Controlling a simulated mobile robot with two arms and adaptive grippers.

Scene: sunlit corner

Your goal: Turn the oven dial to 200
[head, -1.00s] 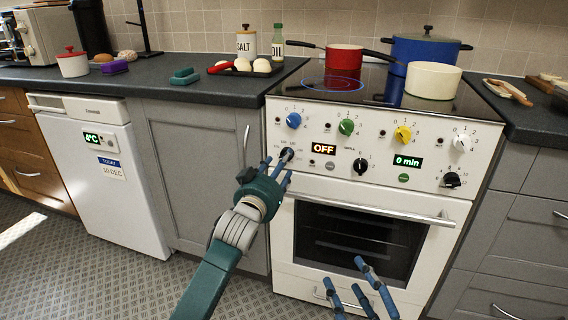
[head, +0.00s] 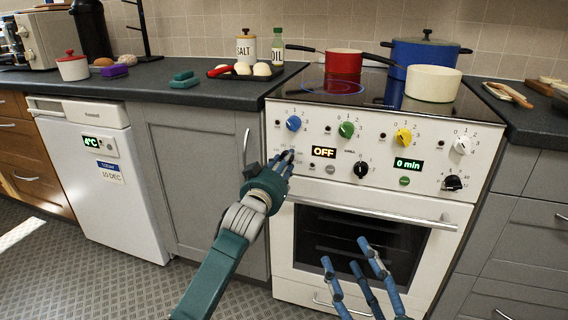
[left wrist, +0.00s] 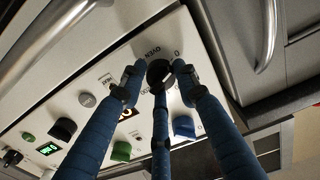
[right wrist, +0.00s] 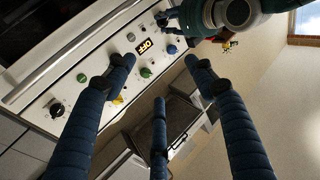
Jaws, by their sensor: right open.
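The dark oven dial (head: 289,154) is at the left of the cream oven's (head: 284,215) front panel, mostly hidden by my left fingers in the head view. In the left wrist view the dial (left wrist: 160,71) shows between the fingertips, beside the word OVEN. My left gripper (head: 284,160) has its fingers around the dial, partly drawn in; whether they press on it I cannot tell. The oven display (head: 323,152) reads OFF. My right gripper (head: 347,256) is open and empty in front of the oven door. The dial's pointer setting cannot be read.
Blue (head: 293,123), green (head: 346,129), yellow (head: 403,137) and white (head: 461,145) knobs line the panel above. A black knob (head: 360,169) is right of the display. The door handle (head: 375,213) runs below. Pots stand on the hob.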

